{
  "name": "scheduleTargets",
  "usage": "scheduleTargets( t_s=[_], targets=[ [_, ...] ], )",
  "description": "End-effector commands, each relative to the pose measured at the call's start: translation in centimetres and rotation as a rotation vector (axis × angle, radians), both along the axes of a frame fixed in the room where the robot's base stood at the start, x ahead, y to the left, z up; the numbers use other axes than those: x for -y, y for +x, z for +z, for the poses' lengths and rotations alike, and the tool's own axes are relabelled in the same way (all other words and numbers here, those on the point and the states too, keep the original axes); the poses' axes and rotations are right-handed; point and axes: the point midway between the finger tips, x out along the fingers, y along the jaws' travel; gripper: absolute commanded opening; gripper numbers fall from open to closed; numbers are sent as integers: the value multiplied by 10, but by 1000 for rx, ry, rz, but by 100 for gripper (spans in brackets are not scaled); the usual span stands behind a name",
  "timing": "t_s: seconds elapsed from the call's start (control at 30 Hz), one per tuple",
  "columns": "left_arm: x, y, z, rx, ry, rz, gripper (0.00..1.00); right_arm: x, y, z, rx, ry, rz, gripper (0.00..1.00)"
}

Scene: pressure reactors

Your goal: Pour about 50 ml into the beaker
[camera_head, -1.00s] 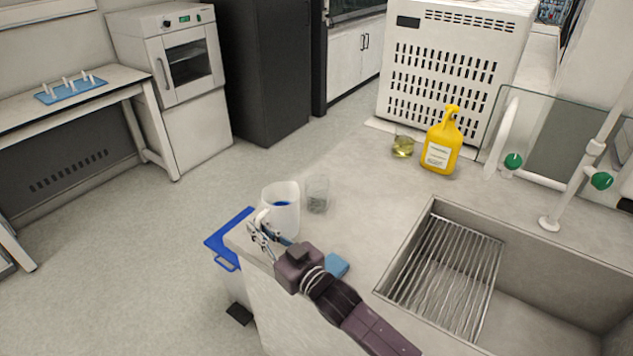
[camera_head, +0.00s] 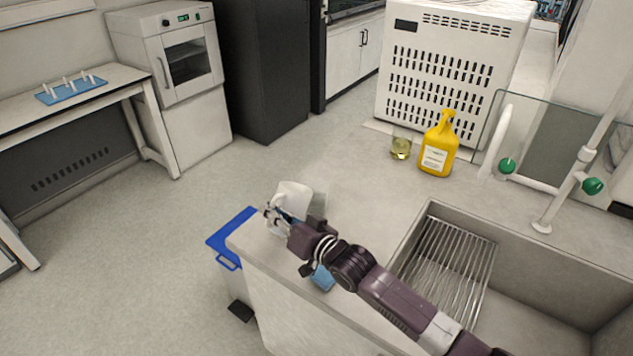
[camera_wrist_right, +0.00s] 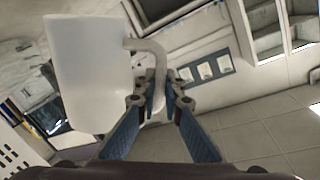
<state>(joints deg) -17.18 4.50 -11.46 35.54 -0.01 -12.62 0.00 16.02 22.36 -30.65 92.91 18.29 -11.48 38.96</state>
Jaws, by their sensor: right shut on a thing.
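A white jug (camera_head: 293,194) with a side handle is held at the near left corner of the counter in the head view. It is tilted to the right, over or beside a clear glass beaker (camera_head: 319,204). The beaker is partly hidden behind the jug and my arm, and its content cannot be made out. My right gripper (camera_head: 273,214) is shut on the jug's handle, which also shows in the right wrist view with the jug (camera_wrist_right: 85,75) and my fingers (camera_wrist_right: 160,95). The liquid inside the jug is hidden now. My left gripper is not in view.
A yellow bottle (camera_head: 438,146) and a glass with yellowish liquid (camera_head: 400,147) stand farther back on the counter. A sink with a rack (camera_head: 450,262) is at right. A blue item (camera_head: 322,278) lies by my arm. A blue-lidded bin (camera_head: 232,238) stands beside the counter.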

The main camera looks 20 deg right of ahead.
Motion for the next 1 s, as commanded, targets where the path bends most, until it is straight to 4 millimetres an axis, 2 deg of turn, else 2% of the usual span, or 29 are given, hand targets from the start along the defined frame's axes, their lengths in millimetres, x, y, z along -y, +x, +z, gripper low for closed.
scheduleTargets(
  t_s=[0.03,0.3,1.0],
  targets=[
    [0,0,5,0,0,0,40,4,4,12,-7,22,0,0],
    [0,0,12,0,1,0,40,16,13,31,-98,140,1,0],
    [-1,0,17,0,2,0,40,25,20,49,-190,258,1,0]
  ],
)
